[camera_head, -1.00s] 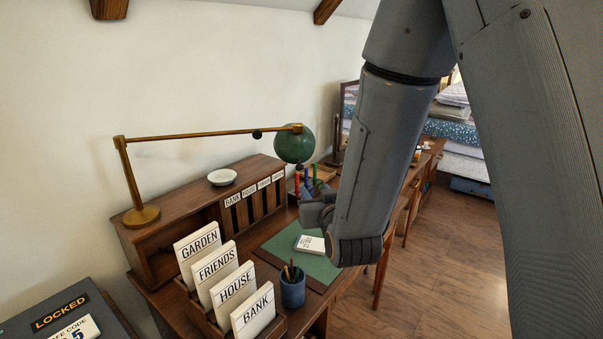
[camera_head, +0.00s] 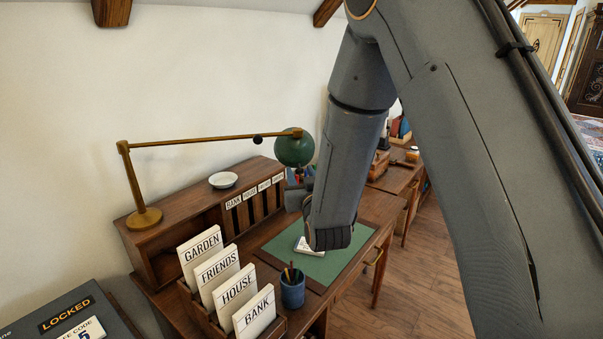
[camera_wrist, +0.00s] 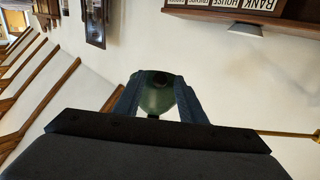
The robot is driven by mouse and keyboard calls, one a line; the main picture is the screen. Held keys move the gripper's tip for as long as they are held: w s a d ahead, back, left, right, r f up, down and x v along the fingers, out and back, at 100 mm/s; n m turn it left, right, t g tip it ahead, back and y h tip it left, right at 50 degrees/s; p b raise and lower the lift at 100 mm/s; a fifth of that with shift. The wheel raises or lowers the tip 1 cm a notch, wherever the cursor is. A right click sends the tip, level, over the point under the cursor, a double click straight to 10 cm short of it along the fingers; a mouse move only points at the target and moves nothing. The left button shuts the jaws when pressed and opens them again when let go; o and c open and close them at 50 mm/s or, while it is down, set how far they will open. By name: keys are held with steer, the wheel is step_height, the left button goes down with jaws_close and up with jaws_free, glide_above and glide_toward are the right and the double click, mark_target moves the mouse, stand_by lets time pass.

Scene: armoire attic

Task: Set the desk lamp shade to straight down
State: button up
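The desk lamp has a brass base (camera_head: 144,218) on top of the desk hutch, an upright post and a long, nearly level arm (camera_head: 205,139). Its round green shade (camera_head: 294,150) hangs at the arm's right end, above the desk. The head view does not show clearly which way the shade faces. My gripper (camera_head: 296,190) is just below the shade there, its fingers partly hidden by my wrist. In the wrist view the two spread fingers of my gripper (camera_wrist: 157,100) flank the green shade (camera_wrist: 155,98). Whether they touch it cannot be told.
A letter rack (camera_head: 200,312) with several word cards and a blue pencil cup (camera_head: 292,292) stand at the desk's front. A white dish (camera_head: 223,180) sits on the hutch (camera_head: 180,212). A green desk pad (camera_head: 325,268) lies below my wrist. A locked box (camera_head: 60,325) is at lower left.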

jaws_close()
steer(key=shift+d, duration=0.1)
